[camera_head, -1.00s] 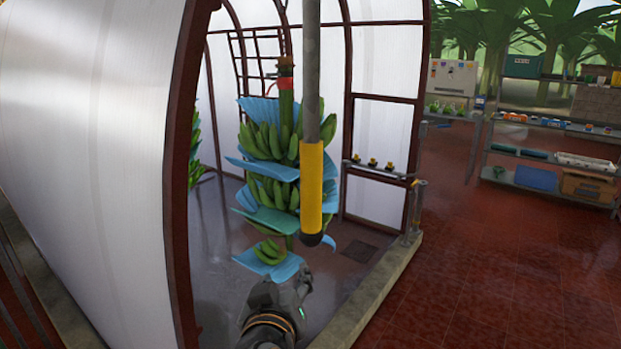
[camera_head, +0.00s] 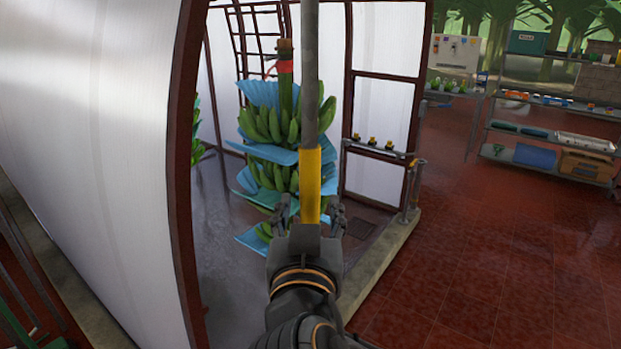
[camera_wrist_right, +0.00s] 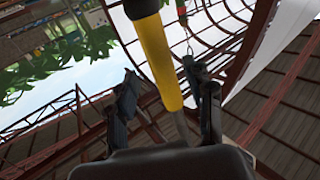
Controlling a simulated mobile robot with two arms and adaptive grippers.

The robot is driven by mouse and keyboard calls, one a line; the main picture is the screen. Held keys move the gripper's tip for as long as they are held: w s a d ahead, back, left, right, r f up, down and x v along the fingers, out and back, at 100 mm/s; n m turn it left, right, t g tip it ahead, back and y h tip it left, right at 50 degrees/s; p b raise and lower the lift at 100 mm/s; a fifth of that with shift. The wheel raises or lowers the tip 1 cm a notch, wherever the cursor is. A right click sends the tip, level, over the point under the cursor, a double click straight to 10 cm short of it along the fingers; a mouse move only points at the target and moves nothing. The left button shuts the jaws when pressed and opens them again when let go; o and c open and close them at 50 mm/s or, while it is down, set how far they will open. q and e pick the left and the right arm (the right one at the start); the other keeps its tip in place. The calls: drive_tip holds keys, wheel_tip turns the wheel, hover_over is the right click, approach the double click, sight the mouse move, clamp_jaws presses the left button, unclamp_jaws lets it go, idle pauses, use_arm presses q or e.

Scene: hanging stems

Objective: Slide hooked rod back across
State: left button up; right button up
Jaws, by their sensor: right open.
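The rod hangs upright in the head view, with a grey shaft (camera_head: 310,75) and a yellow grip (camera_head: 310,180) at its lower end. My right gripper (camera_head: 310,208) is open at the yellow grip, with one finger on each side of it in the picture. In the right wrist view the yellow grip (camera_wrist_right: 158,55) runs between the two spread fingers (camera_wrist_right: 165,95). I cannot tell whether either finger touches it. The rod's hook is not visible. My left gripper is not in view.
A banana bunch (camera_head: 268,125) with blue sheets hangs behind the rod. A white-panelled wall (camera_head: 85,150) with a dark red frame stands close on the left. A low kerb (camera_head: 385,250) edges the enclosure. Red tiled floor (camera_head: 480,250) is clear on the right, before shelves (camera_head: 545,130).

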sight(310, 197)
drive_tip(key=w+p, duration=0.1)
drive_tip(key=w, duration=0.3)
drive_tip(key=shift+r, duration=0.15)
drive_tip(key=shift+w+p, duration=0.3)
drive_tip(key=shift+w, duration=0.1)
clamp_jaws()
